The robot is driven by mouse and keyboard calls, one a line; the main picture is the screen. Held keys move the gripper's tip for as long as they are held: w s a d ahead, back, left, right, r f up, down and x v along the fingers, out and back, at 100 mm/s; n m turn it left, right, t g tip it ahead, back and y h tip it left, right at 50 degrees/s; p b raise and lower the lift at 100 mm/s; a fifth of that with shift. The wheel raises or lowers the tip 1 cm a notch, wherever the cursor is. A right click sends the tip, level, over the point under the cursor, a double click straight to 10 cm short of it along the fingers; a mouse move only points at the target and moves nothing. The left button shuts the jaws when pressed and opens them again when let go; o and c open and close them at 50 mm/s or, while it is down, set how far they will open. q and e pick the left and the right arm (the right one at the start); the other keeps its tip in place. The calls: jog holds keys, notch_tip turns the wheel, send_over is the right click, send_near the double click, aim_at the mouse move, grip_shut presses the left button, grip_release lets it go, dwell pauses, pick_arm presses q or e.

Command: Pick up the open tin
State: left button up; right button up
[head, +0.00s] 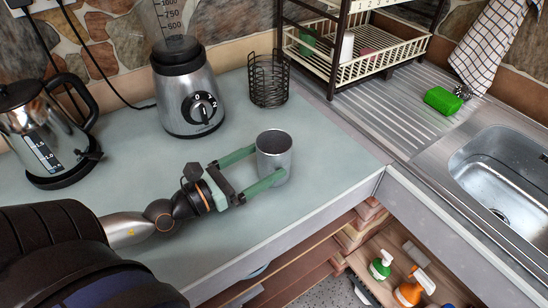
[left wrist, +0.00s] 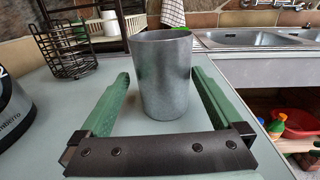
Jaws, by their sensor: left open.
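The open tin (head: 274,158) is a grey metal cylinder standing upright on the pale countertop, near its right edge. My left gripper (head: 262,168) is open, with its green fingers reaching to either side of the tin in the head view. In the left wrist view the tin (left wrist: 161,74) stands between the two fingers (left wrist: 161,90), with a visible gap on the left side and a narrower one on the right. The tin's lower front is in clear view. My right gripper is not in view.
A black wire basket (head: 268,79) and a blender (head: 187,92) stand behind the tin. A kettle (head: 45,135) is at the left. A dish rack (head: 357,50) and sink (head: 502,165) are to the right. The counter's front edge (head: 300,235) is close, above shelves with spray bottles.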

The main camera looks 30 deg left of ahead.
aim_at(287, 153)
pick_arm(q)
jog(key=shift+p+x, duration=1.15)
jog(key=shift+x, duration=1.65)
jog(key=shift+w+d+f, duration=0.3)
jog(key=shift+w+d, duration=0.15)
jog(key=shift+w, duration=0.1)
jog(key=shift+c, duration=0.4)
jog(key=c, duration=1)
